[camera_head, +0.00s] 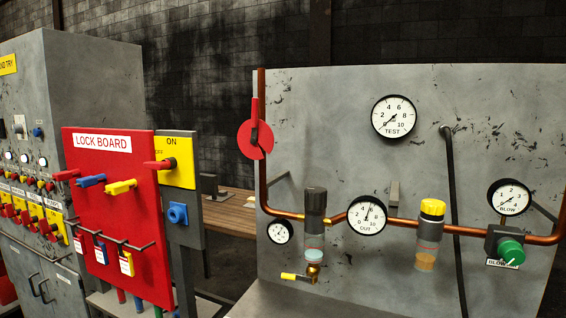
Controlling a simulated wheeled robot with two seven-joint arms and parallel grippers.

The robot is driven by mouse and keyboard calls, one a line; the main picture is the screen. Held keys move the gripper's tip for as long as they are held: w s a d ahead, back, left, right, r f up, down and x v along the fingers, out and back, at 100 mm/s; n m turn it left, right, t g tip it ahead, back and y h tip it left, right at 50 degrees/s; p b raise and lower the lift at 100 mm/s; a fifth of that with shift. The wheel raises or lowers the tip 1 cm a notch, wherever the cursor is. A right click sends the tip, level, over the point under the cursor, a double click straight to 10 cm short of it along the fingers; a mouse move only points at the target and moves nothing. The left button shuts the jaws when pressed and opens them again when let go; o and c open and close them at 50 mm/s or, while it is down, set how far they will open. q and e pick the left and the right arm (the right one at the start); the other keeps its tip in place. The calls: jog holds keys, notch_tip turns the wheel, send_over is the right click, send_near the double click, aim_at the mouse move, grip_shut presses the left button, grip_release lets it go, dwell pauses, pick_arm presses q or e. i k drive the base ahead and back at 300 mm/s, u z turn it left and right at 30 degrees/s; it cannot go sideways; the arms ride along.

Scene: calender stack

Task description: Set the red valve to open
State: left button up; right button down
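A red valve (254,110) sits on the vertical copper pipe (262,185) at the left edge of the grey gauge panel (330,110). Its red lever points straight up, roughly in line with the pipe. A red disc (246,142) with a dark slot surrounds the lever's lower end. I cannot tell whether the disc is fixed to the lever or to the panel. Neither of my grippers is in view.
A red lock board (118,200) with colored locks stands left of the panel, beside a grey switch post (190,215). A grey cabinet (95,80) is behind it. The panel carries gauges, including the TEST gauge (394,117), and a green knob (510,251).

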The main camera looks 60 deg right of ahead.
aim_at(252, 128)
jog(key=z, duration=1.75)
